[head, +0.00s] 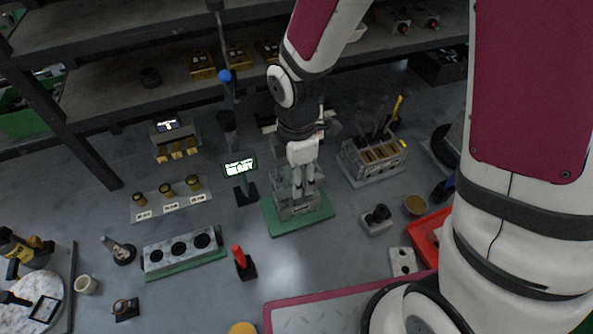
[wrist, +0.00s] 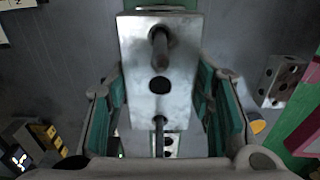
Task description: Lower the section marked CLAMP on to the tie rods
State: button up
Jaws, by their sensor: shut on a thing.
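My gripper (head: 304,190) points down over the green base plate (head: 273,222) in the head view. It is shut on a grey metal valve section (wrist: 145,85), with green pads on both sides in the wrist view. The section has a dark hole in its middle. One tie rod (wrist: 160,48) shows at its upper hole and another (wrist: 159,135) near its lower end. I cannot tell how far down the rods the section sits. A grey block (head: 297,210) with small lettering stands on the green plate beneath my fingers; the lettering is too small to read.
A small lit display (head: 239,166) stands just left of the green plate. A slotted block with upright tools (head: 374,158) is to the right. A green-based block with three holes (head: 182,250) and a red-handled tool (head: 240,258) are at front left. Shelves (head: 150,75) run behind.

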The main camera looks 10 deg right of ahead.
jog(key=shift+f+b, duration=1)
jog(key=shift+f, duration=0.7)
jog(key=o, duration=1.7)
jog(key=shift+c, duration=0.2)
notch_tip(320, 180, up, 12)
